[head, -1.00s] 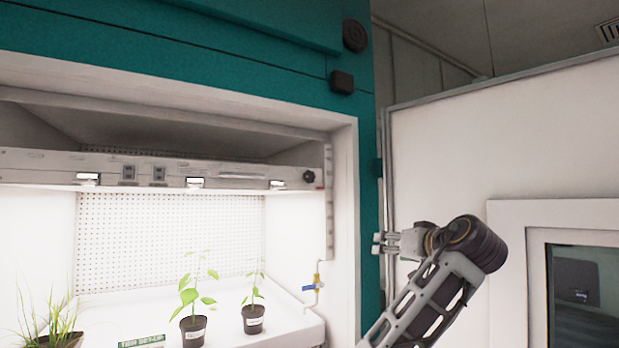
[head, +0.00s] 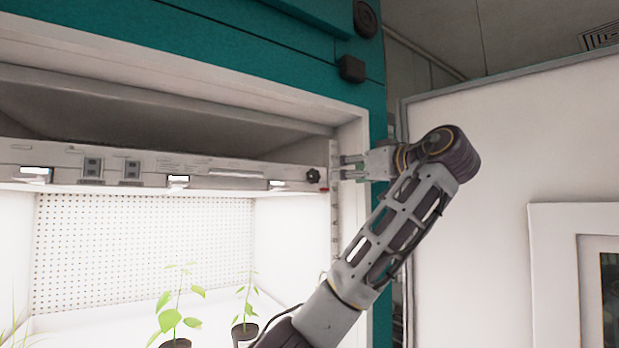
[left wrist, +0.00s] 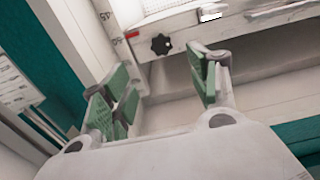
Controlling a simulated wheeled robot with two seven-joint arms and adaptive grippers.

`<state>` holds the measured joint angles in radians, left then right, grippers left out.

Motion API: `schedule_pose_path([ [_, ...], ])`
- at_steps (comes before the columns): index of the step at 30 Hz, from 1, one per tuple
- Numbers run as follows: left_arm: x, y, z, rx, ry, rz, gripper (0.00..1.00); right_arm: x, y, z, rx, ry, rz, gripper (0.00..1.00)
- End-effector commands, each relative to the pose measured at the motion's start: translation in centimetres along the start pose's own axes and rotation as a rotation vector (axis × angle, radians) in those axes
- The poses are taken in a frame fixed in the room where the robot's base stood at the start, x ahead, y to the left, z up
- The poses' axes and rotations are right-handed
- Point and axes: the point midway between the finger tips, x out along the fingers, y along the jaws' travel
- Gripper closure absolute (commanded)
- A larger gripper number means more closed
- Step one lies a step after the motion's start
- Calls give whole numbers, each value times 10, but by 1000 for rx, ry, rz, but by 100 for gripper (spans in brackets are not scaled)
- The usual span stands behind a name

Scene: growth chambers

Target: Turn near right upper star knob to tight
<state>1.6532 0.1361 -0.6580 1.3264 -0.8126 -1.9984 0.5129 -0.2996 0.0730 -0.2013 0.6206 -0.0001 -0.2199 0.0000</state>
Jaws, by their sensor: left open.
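The dark star knob (head: 313,176) sits at the right end of the light-coloured lamp bar (head: 225,172) inside the chamber. In the left wrist view the knob (left wrist: 161,44) shows its lobed face, ahead of and between the fingers. My left gripper (head: 340,168) points left, a short way right of the knob, at about its height. Its green-padded fingers (left wrist: 160,70) are open and empty in the left wrist view, and the knob looks clear of them. My right gripper is not in view.
A numbered upright rail (left wrist: 104,28) stands beside the bar's end, with a red mark (left wrist: 132,34) near the knob. The chamber's right frame (head: 352,135) is close to my gripper. Potted plants (head: 176,318) stand below. A white open door (head: 495,150) is at right.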

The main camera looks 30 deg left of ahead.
Motion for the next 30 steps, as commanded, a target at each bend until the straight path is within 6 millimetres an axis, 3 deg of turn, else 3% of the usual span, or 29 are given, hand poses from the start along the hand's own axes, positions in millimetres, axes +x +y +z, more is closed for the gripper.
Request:
schedule_pose_path([
  [17, 1, -2, -3, -5, 3, -5, 40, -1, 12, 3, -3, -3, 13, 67],
  [30, 24, -3, -5, -5, 3, -6, 40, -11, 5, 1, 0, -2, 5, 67],
])
